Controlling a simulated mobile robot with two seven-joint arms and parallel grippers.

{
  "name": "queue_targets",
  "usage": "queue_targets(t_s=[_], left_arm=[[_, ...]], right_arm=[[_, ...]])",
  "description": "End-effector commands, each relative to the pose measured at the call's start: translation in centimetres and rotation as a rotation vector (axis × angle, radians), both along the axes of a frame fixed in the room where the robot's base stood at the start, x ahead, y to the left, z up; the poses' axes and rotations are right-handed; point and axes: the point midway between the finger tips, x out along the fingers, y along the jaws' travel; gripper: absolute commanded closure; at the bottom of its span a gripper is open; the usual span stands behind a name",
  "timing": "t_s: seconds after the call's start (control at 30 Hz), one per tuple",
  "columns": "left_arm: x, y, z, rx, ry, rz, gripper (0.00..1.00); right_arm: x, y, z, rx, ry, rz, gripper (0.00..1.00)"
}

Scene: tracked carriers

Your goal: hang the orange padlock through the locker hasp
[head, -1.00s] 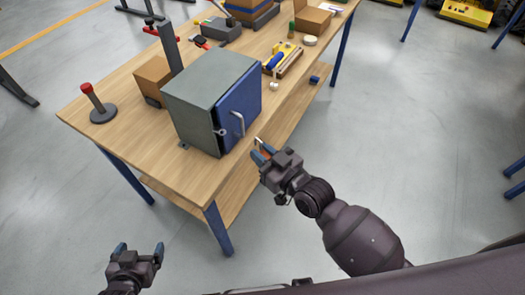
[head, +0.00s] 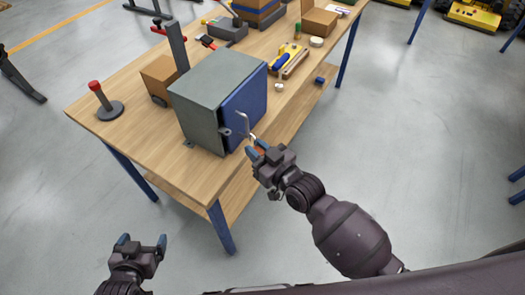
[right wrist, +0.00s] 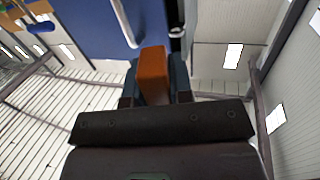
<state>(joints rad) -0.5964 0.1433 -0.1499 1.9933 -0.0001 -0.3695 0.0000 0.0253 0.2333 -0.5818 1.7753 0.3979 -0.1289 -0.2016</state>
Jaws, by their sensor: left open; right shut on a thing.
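The locker (head: 200,105) is a grey metal box with a blue door (head: 245,100) on the table. A small grey hasp (head: 226,132) sticks out near the door's left edge. My right gripper (head: 254,151) is shut on the orange padlock (right wrist: 153,75), just in front of the lower door. In the head view the padlock (head: 260,149) is mostly hidden by the fingers, its pale shackle pointing up towards the door. It looks apart from the hasp, though the gap is hard to judge. My left gripper (head: 141,241) is open and empty, low at left, away from the table.
A pale door handle (head: 243,125) stands close to the padlock. A red-topped post (head: 105,101) and cardboard box (head: 160,78) are left of the locker. Tools and a yellow-and-blue item (head: 286,57) lie behind. The floor in front is free.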

Motion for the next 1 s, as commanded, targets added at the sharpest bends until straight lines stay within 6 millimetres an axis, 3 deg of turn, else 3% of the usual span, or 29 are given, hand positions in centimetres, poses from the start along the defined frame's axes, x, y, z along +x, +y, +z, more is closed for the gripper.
queue_targets(t_s=[1.0], left_arm=[[-0.3,0.0,-0.6,-0.001,0.009,0.002,0.11]], right_arm=[[3.8,5.2,0.0,0.001,0.000,0.000,1.00]])
